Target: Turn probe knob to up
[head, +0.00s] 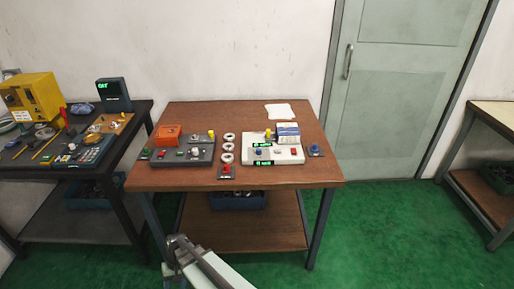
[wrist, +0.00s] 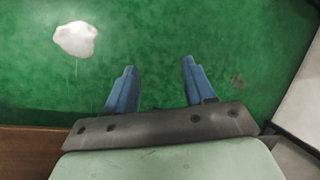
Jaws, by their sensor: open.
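A white device (head: 273,154) with green-lit displays stands on the right part of the brown table (head: 185,114). On its front are a blue knob (head: 258,152) and a red button (head: 293,151); a yellow-topped part (head: 269,134) stands at its back. A dark panel (head: 182,158) with several small controls sits on the table's left part. I cannot tell which control is the probe knob or how it is turned. My gripper (wrist: 158,63) is open and empty in the wrist view, over green floor. My arm shows below the table's front in the head view, apart from all controls.
Metal rings (head: 228,147) stand in a column between the two devices. A red button box (head: 226,171) is at the front edge, a blue one (head: 315,150) at the right. A cluttered dark bench is left.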

